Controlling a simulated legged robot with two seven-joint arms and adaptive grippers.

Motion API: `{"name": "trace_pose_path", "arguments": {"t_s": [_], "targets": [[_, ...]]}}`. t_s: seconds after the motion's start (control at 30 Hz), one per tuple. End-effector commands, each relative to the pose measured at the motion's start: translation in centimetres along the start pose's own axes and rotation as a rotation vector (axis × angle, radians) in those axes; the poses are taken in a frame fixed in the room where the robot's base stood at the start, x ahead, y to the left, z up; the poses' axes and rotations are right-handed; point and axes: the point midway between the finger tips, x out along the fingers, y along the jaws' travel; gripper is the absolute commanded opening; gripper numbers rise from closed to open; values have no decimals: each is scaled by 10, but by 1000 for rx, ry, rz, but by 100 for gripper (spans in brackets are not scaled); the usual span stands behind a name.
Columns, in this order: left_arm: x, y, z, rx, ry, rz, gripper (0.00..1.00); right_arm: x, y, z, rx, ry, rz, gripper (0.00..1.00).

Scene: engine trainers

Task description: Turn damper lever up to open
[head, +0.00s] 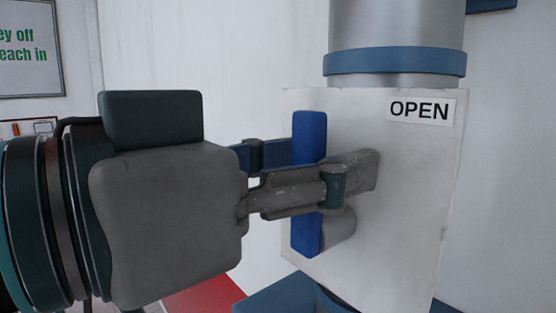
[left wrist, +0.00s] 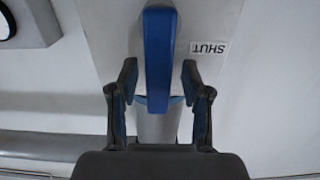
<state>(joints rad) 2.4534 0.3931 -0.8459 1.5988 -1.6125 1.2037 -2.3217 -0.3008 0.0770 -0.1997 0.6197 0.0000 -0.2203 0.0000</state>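The damper lever (head: 309,135) is a blue bar standing roughly upright in front of a white plate (head: 410,200) on a duct. A label reading OPEN (head: 419,110) is at the plate's upper right. My left gripper (head: 322,165) reaches in from the left; one finger crosses in front of the lever and the other is partly hidden behind it. In the left wrist view the lever (left wrist: 158,50) lies between the open fingers (left wrist: 159,78), with a gap on each side. A label reading SHUT (left wrist: 209,48) appears upside down there. My right gripper is not in view.
The metal duct (head: 396,25) with a blue band (head: 396,62) rises above the plate. Blue parts (head: 285,295) and a red surface (head: 205,293) show low down. A sign (head: 28,45) hangs at the far left. White wall is behind.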

Motion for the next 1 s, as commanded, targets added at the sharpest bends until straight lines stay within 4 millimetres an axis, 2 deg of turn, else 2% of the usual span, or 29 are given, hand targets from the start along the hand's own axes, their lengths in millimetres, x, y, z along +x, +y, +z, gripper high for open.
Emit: {"name": "trace_pose_path", "arguments": {"t_s": [0.17, 0.27, 0.5, 0.7, 0.83, 1.0], "targets": [[-5, 0, -2, -1, 5, 0, 48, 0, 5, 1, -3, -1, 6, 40], [-18, -1, -3, -2, 8, -1, 48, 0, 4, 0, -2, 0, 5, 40], [-72, -2, -1, -2, 6, -1, 48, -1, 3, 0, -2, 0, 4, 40], [-105, -2, 0, -1, 1, -1, 48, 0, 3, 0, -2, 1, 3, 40], [-115, -2, 1, -1, 0, 0, 48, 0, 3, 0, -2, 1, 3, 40], [-116, -2, 1, 0, -2, 0, 48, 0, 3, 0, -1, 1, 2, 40]]}}
